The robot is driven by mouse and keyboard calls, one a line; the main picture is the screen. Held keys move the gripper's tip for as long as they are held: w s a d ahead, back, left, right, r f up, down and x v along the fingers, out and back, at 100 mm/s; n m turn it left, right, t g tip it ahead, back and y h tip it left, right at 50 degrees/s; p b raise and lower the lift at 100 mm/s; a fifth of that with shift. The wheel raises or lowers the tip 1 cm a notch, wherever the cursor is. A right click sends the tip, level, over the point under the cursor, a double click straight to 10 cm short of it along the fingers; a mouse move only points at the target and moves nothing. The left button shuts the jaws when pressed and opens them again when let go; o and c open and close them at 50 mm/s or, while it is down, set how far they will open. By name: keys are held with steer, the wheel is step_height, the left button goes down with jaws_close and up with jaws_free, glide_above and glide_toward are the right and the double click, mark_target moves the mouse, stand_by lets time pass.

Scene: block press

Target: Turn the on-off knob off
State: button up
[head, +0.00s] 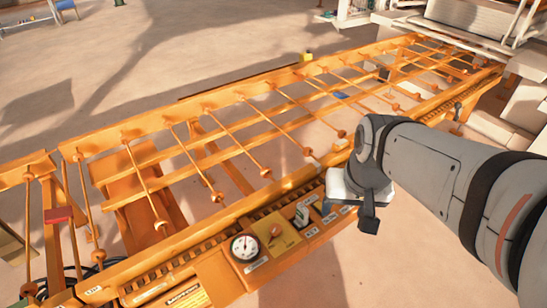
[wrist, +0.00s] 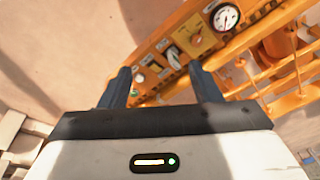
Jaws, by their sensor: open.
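The orange control panel (head: 225,270) runs along the near side of the conveyor frame. A grey upright knob (head: 301,214) on a dark plate sits there, right of an orange round knob (head: 276,231) on a yellow plate. The wrist view shows the grey knob (wrist: 173,56) between the lines of my fingers, and the orange knob (wrist: 196,40) to its upper right. The labels are too small to read, so I cannot tell which is the on-off knob. My gripper (wrist: 160,68) is open and empty, to the right of these knobs in the head view (head: 368,212).
A round white gauge (head: 244,247) stands left of the knobs. An orange conveyor frame with thin cross bars (head: 190,155) lies behind the panel. Bare floor (head: 330,285) lies in front.

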steer(key=shift+o, duration=0.2)
steer(key=w+a+f+m+g+y+b, duration=0.1)
steer(key=w+a+f+m+b, duration=0.1)
steer(key=w+f, duration=0.5)
steer(key=a+m, duration=0.1)
steer(key=m, duration=0.1)
steer(key=shift+w+m+y, duration=0.25)
steer(key=shift+m+y, duration=0.05)
steer(key=shift+y, duration=0.1)
steer(key=m+g+y+b, duration=0.2)
steer(key=m+b, duration=0.2)
steer(key=m, duration=0.6)
glide_toward(276, 228)
steer(key=shift+m, duration=0.3)
steer(key=b+x, duration=0.1)
steer(key=x, duration=0.6)
steer(key=shift+a+f, duration=0.1)
steer(key=shift+f, duration=0.15)
steer(key=shift+a+f, duration=0.25)
steer(key=shift+f, duration=0.25)
